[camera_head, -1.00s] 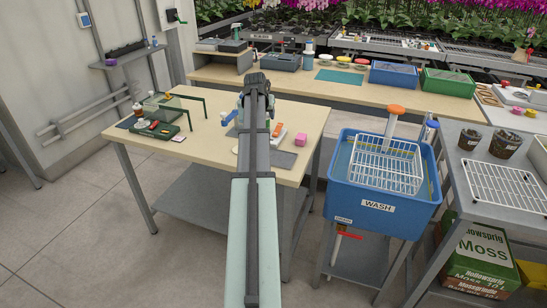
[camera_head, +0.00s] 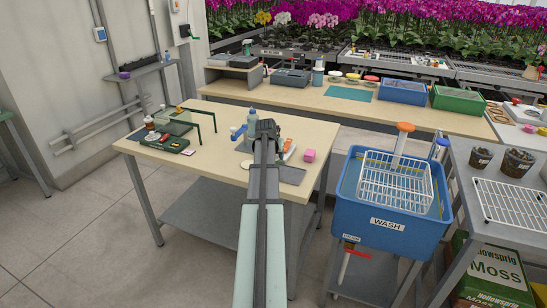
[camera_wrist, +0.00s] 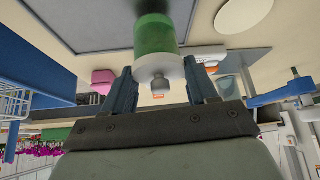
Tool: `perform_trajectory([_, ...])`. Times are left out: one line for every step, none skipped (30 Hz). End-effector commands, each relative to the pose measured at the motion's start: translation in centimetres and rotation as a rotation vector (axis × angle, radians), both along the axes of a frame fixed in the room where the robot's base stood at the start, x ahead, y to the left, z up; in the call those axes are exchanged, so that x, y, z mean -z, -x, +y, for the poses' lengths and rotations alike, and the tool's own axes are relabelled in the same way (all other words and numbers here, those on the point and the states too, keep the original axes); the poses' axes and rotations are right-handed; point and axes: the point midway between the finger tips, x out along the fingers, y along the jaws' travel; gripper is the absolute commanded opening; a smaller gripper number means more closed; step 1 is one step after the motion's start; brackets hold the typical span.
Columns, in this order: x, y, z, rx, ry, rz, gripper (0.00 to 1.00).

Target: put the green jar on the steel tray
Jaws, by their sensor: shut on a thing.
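The green jar (camera_wrist: 155,36) shows in the wrist view, with a pale lid and a round grey knob facing the camera. My gripper (camera_wrist: 160,82) has one finger on each side of the lid and is shut on the jar. In the head view my gripper (camera_head: 266,130) is over the wooden table, and my arm hides the jar. A flat grey panel (camera_head: 290,175), perhaps the steel tray, lies on the table just right of my arm. A grey panel with a dark border (camera_wrist: 88,16) shows beside the jar in the wrist view; I cannot tell whether jar and panel touch.
A pink block (camera_head: 309,156) is to the right. A green case (camera_head: 165,143) and a frame stand on the table's left. The blue wash tub (camera_head: 390,225) is right of the table.

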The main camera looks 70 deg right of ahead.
Motion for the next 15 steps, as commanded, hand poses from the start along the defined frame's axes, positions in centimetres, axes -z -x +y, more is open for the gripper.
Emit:
perform_trajectory([0.62,0.02,0.03,0.0,0.0,0.0,0.04])
perform_trajectory([0.83,0.01,0.03,0.0,0.0,0.0,0.04])
perform_trajectory([1.01,0.01,0.02,0.0,0.001,0.0,0.04])
perform_trajectory([1.08,0.01,0.02,0.0,0.001,0.0,0.04])
perform_trajectory([1.1,0.01,0.01,0.0,0.001,0.0,0.04])
perform_trajectory([1.08,0.0,0.0,0.0,0.001,0.0,0.04])
perform_trajectory([1.06,0.0,-0.01,0.0,0.001,0.0,0.04])
perform_trajectory([1.05,0.0,-0.01,0.0,0.001,0.0,0.04])
perform_trajectory([1.05,0.0,-0.01,0.0,0.001,0.0,0.04])
perform_trajectory([1.05,0.0,-0.01,0.0,0.001,0.0,0.04])
perform_trajectory([1.07,0.0,-0.01,0.0,0.001,0.0,0.04])
perform_trajectory([1.14,0.0,-0.01,0.0,0.001,0.0,0.04])
perform_trajectory([1.21,0.0,0.0,0.0,0.001,0.0,0.04])
perform_trajectory([1.3,0.0,0.0,0.0,0.001,0.0,0.04])
perform_trajectory([1.37,0.0,0.01,0.0,0.0,0.0,0.59])
